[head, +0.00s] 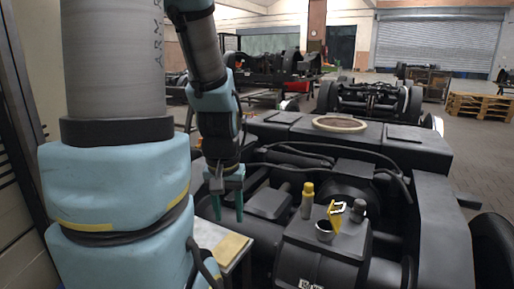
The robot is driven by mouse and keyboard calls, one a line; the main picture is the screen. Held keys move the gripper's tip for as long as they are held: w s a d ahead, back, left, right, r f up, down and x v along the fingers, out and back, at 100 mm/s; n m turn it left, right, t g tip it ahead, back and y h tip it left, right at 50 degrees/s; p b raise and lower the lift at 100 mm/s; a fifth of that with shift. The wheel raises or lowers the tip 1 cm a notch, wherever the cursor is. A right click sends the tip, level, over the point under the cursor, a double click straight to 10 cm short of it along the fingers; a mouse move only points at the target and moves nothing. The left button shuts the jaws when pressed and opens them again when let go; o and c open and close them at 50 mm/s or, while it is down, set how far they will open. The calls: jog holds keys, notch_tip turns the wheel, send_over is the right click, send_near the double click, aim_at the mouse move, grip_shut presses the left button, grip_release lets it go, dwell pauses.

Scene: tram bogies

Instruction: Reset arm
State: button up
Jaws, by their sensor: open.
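My arm (215,95) reaches down from the top of the head view, in grey and light blue segments. My gripper (228,208) hangs at its end, pointing down, with two teal fingers apart. It is open and nothing shows between the fingers. It is left of the yellow-capped cylinder (308,200) and above or beside the dark frame of the near bogie (420,215); the exact height is hard to tell.
A yellow clip-like part (337,214) stands at a metal cup (325,231), beside a grey knob (358,210). A small table (228,248) sits below my gripper. More bogies (370,100), a wooden pallet (480,106) and a roller shutter (440,42) are behind.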

notch_tip(320, 180, up, 14)
jog(key=p, duration=1.4)
jog(key=shift+r, duration=0.15)
dwell(3.3)
